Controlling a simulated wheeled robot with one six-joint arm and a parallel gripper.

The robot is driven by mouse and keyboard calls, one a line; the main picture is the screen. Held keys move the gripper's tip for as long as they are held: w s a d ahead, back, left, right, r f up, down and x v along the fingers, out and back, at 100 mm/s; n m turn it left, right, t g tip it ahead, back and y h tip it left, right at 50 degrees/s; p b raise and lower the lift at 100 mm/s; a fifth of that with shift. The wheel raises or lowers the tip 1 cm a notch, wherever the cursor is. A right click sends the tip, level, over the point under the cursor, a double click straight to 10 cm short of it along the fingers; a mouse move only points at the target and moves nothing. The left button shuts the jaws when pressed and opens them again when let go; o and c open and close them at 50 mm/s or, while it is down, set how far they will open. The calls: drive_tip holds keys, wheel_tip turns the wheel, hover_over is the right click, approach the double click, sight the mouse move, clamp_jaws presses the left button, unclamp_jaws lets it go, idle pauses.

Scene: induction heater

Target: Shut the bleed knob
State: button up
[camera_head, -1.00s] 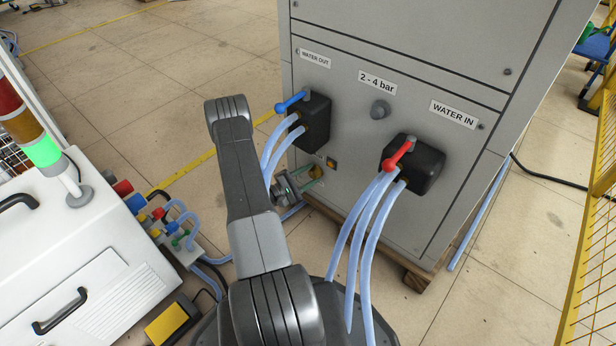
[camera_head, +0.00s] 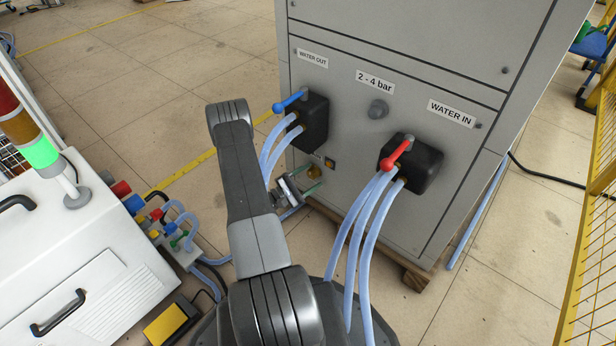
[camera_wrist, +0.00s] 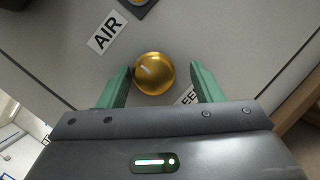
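The bleed knob is a round brass-gold knob (camera_wrist: 154,73) on the grey cabinet face. In the wrist view it sits between the two green fingers of my gripper (camera_wrist: 162,71), nearer the left finger. A gap shows at the right finger, and my gripper is open. A label beside the right finger is partly covered, with "EE" readable. In the head view the knob (camera_head: 314,174) is small and low on the cabinet, with my gripper (camera_head: 309,180) at it and partly in front of it.
An "AIR" label (camera_wrist: 107,32) is near the knob. Above are the blue-handled water-out valve (camera_head: 310,118) and red-handled water-in valve (camera_head: 413,165), with pale blue hoses (camera_head: 352,245) hanging close to my arm. A white machine (camera_head: 90,265) stands at left.

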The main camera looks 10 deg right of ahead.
drive_tip(key=shift+w+a+r, duration=0.1)
drive_tip(key=shift+a+r, duration=0.05)
drive_tip(key=shift+a, duration=0.3)
drive_tip(key=p+v, duration=0.3)
drive_tip(key=v, duration=1)
drive_tip(key=shift+d, duration=0.1)
drive_tip(key=b+x, duration=0.3)
drive_tip(key=x, duration=1)
drive_tip(key=shift+w+d, duration=0.1)
drive_tip(key=shift+d, duration=0.1)
drive_tip(key=shift+a, duration=0.15)
